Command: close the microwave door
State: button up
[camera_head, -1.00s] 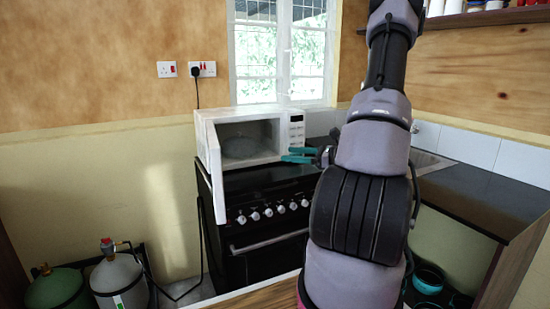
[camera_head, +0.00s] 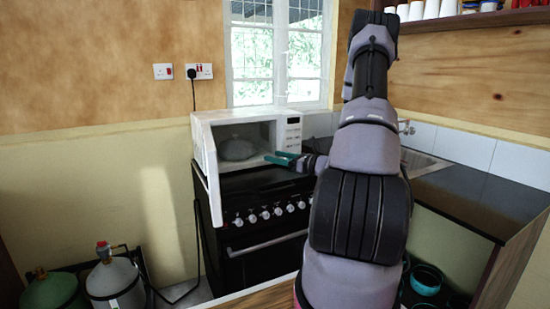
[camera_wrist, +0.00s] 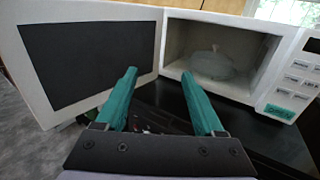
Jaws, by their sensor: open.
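The white microwave (camera_head: 293,133) stands on the black stove, and its interior shows. Its door (camera_head: 207,160) is hinged on the left and swung wide open toward the front. In the wrist view the door (camera_wrist: 145,35) fills the left side, with a dark window panel, and the microwave body (camera_wrist: 285,75) is at the right. My gripper (camera_head: 284,159) is in front of the microwave, to the right of the door. In the wrist view my gripper (camera_wrist: 160,95) has its two teal fingers apart with nothing between them. I see no contact with the door.
A pale rounded object (camera_head: 237,149) sits inside the microwave. The black stove (camera_head: 262,215) has a row of knobs below. Gas cylinders (camera_head: 115,282) stand on the floor at the left. A dark counter (camera_head: 480,190) runs along the right.

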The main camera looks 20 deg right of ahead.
jog(key=shift+w+a, duration=0.25)
jog(key=shift+w, duration=0.15)
grip_shut()
jog(key=c, duration=1.1)
grip_release()
jog(key=o, duration=1.1)
jog(key=v, duration=1)
jog(key=shift+s+d, duration=0.2)
jog(key=shift+s, duration=0.15)
